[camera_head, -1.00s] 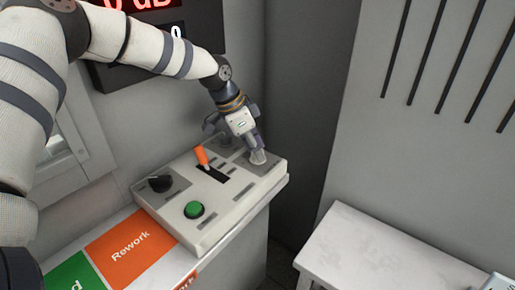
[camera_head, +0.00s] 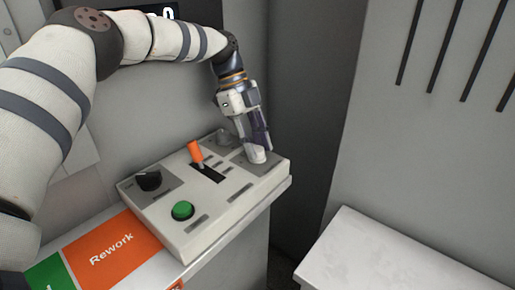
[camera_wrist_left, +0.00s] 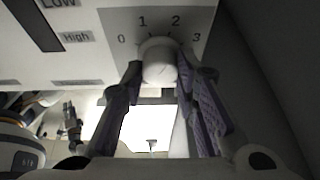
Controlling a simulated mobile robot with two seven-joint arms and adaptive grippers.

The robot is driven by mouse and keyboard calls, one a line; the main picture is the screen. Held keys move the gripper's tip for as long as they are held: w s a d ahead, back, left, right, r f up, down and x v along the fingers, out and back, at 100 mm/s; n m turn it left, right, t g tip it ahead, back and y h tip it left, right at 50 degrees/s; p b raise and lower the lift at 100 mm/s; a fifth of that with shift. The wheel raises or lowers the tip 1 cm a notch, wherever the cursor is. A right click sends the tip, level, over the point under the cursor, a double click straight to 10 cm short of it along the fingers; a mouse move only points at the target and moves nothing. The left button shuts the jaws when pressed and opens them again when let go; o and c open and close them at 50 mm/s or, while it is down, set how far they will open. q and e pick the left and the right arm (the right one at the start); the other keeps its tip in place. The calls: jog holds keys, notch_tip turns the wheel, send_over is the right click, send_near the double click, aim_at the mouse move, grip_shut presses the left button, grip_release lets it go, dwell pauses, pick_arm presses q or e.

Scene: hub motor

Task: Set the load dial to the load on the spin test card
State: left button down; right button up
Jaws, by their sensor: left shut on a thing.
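The load dial (camera_head: 255,155) is a pale knob at the far right end of the control box. In the left wrist view the dial (camera_wrist_left: 159,62) is a rounded white knob below a printed scale of 0, 1, 2 and 3. My left gripper (camera_wrist_left: 160,78) is shut on the dial, one finger on each side. In the head view my left gripper (camera_head: 257,144) points down onto it. I cannot tell which number the dial points to. The spin test card is not recognisable in either view.
The control box (camera_head: 228,203) also carries an orange lever (camera_head: 195,152), a black knob (camera_head: 148,180) and a green button (camera_head: 182,210). An orange Rework area (camera_head: 110,245) lies to its left. A white table (camera_head: 385,258) stands right of a gap.

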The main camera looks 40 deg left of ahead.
pick_arm(q)
jog(key=m+b, duration=0.1)
jog(key=m, duration=0.1)
jog(key=m+g+b, duration=0.1)
jog(key=m, duration=0.1)
jog(key=shift+w+f+g+y, duration=0.1)
jog(key=shift+f+g+y, duration=0.1)
jog(key=shift+g+y, duration=0.1)
jog(key=shift+r+m+g+b, duration=0.1)
jog(key=shift+m+g+b, duration=0.35)
jog(key=shift+m, duration=0.75)
pick_arm(e)
jog(key=shift+s+f+g, duration=0.2)
jog(key=shift+s+f, duration=0.4)
jog(key=shift+f, duration=0.2)
jog(key=shift+s+f+g, duration=0.2)
jog(key=shift+s+f, duration=0.35)
jog(key=shift+f, duration=0.25)
pick_arm(q)
jog(key=c, duration=1.3)
grip_release()
jog(key=shift+r, duration=0.1)
